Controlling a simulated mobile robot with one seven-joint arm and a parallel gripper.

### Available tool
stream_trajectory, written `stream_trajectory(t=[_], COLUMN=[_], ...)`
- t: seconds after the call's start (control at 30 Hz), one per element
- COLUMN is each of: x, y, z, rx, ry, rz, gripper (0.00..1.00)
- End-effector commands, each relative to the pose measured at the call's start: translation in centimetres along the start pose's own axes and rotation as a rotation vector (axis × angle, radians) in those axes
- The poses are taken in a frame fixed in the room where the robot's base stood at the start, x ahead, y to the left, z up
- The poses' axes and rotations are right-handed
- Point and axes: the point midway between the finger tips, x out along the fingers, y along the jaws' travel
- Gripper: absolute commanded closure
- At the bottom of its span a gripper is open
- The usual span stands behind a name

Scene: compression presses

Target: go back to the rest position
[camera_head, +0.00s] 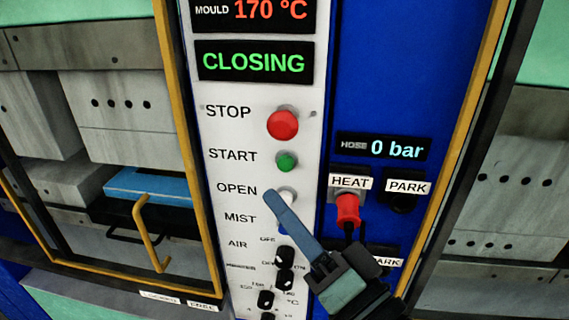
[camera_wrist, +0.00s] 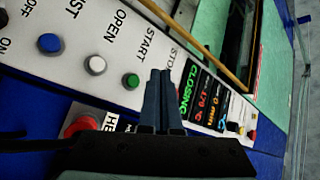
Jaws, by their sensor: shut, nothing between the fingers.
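My gripper (camera_head: 275,200) is shut and empty in front of the white control panel (camera_head: 232,140). In the head view its blue fingers overlap the area beside the OPEN label and partly cover the white button (camera_head: 287,195). In the wrist view the shut fingers (camera_wrist: 164,75) point up across the panel, beside the green START button (camera_wrist: 131,81); the white button (camera_wrist: 95,65) shows clear of them. I cannot tell whether the fingers touch the panel. The green display (camera_head: 254,62) reads CLOSING.
The red STOP button (camera_head: 283,124) is above START. A red connector (camera_head: 347,210) sits at the HEAT socket, close to my gripper. A yellow-framed guard door (camera_head: 175,130) with a handle (camera_head: 147,235) is at left. A press with grey blocks (camera_head: 510,180) is at right.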

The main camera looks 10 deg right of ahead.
Motion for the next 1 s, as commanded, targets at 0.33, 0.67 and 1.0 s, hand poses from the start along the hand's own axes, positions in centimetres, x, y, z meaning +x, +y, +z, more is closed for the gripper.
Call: stream_trajectory(t=[0.33,0.67,1.0], x=[3.4,4.8,1.8], y=[-2.8,-14.6,-22.3], z=[-1.4,-5.7,-7.4], rx=[-0.355,-0.974,-1.225], ry=[0.091,0.474,0.763], rz=[0.059,0.091,0.123], gripper=[1.00,1.00,1.00])
